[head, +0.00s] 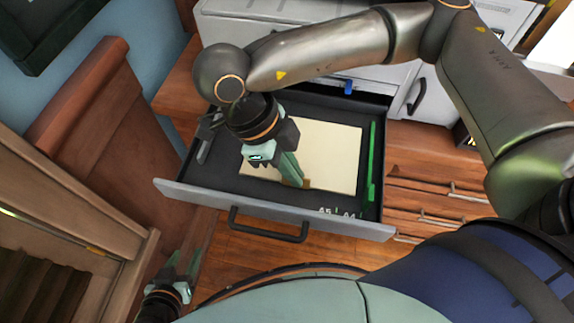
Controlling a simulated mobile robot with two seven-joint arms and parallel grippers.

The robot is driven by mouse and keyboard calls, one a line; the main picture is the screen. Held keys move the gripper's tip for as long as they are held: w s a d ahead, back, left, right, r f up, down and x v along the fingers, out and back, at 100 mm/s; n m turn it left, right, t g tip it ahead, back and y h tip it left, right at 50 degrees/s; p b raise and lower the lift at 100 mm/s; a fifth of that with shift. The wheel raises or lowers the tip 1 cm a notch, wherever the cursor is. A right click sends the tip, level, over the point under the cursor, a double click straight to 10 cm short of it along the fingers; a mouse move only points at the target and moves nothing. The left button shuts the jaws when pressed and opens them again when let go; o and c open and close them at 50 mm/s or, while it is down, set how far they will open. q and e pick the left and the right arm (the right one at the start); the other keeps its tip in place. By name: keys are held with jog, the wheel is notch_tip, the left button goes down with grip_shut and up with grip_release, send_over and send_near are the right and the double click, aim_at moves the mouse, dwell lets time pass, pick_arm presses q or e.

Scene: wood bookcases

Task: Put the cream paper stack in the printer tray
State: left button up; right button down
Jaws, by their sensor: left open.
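The cream paper stack (335,150) lies flat inside the pulled-out dark printer tray (275,208), between its side walls. My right gripper (297,182) reaches down into the tray over the left and near part of the paper, with its fingertips at or just above the sheet. The gripper and wrist hide part of the stack's left side. Whether the fingers are apart or touch the paper cannot be told. My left gripper (184,257) is open and empty at the lower left, outside the tray and apart from it.
A green guide strip (372,160) runs along the tray's right side. The tray's front has a dark handle (268,226). The white printer body (310,60) stands behind. Wooden furniture (95,140) is close on the left, and wooden drawers (440,190) are on the right.

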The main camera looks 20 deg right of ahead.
jog(key=shift+f, duration=0.15)
jog(key=shift+f, duration=0.1)
jog(key=c, duration=1.1)
grip_release()
jog(key=shift+r, duration=0.3)
jog(key=p+v, duration=0.1)
jog(key=v, duration=1)
jog(key=shift+a+r+p, duration=0.15)
jog(key=shift+r+p, duration=0.15)
jog(key=shift+r, duration=0.1)
